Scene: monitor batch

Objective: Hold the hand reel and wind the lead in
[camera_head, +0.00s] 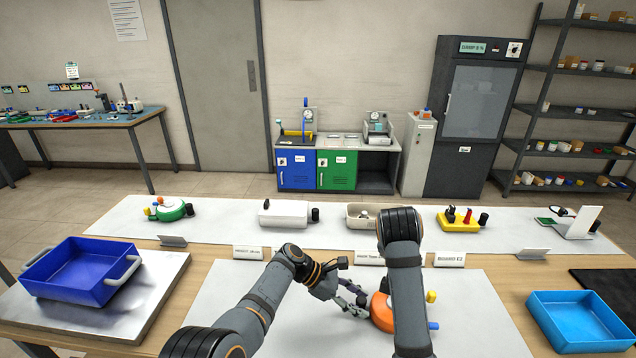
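The orange hand reel (381,312) lies on the pale mat on the near table. It has a yellow knob (431,296) and a blue knob (433,325) at its right side. My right arm crosses in front of it and hides its middle, and no lead can be made out. My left gripper (362,303) is at the left edge of the reel, with its two fingers apart. Whether the fingers touch the reel is not clear. My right gripper does not show; only the arm is seen.
A blue bin (122,293) stands on a metal plate at left, and a light blue tray (566,347) at right. Behind, a white strip holds a green reel (172,210), a white box (284,222), a beige tray (354,223) and a yellow device (455,225). Small label cards stand before them.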

